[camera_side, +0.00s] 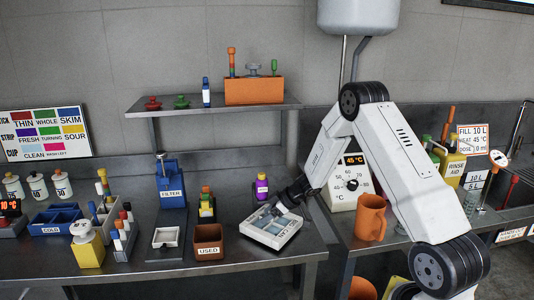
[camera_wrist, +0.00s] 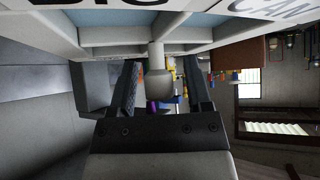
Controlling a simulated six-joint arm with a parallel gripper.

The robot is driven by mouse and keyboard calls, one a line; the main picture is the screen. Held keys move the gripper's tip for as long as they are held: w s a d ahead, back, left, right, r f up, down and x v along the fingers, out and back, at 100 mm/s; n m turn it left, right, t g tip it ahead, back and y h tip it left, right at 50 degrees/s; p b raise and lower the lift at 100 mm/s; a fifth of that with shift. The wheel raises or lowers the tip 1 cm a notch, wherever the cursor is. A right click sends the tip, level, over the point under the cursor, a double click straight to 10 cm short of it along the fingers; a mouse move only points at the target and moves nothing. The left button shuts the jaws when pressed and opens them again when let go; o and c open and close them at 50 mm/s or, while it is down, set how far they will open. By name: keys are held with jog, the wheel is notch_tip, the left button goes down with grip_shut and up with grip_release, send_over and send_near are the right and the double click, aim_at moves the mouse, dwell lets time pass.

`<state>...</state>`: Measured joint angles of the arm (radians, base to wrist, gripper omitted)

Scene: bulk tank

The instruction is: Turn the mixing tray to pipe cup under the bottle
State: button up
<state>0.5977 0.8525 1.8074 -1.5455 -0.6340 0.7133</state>
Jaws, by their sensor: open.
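The mixing tray (camera_side: 270,232) is a pale tray with blue-tinted compartments and dark lettering along its front. It sits turned at an angle near the bench's front right edge. In the wrist view its underside or wall (camera_wrist: 100,35) fills the top. My gripper (camera_side: 284,205) is at the tray's back right side. In the wrist view my open gripper (camera_wrist: 163,72) has its fingers on either side of a pale round-ended stub (camera_wrist: 157,75) by the tray; finger contact cannot be told. I cannot tell which compartment is the pipe cup.
A brown USED bin (camera_side: 208,243) stands left of the tray, with a small white tray (camera_side: 167,238) beyond it. A blue FILTER press (camera_side: 171,185) stands behind. An orange mug (camera_side: 370,218) and a dial unit (camera_side: 350,180) stand right, beyond a gap between benches.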

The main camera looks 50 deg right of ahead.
grip_shut()
dwell(1.5)
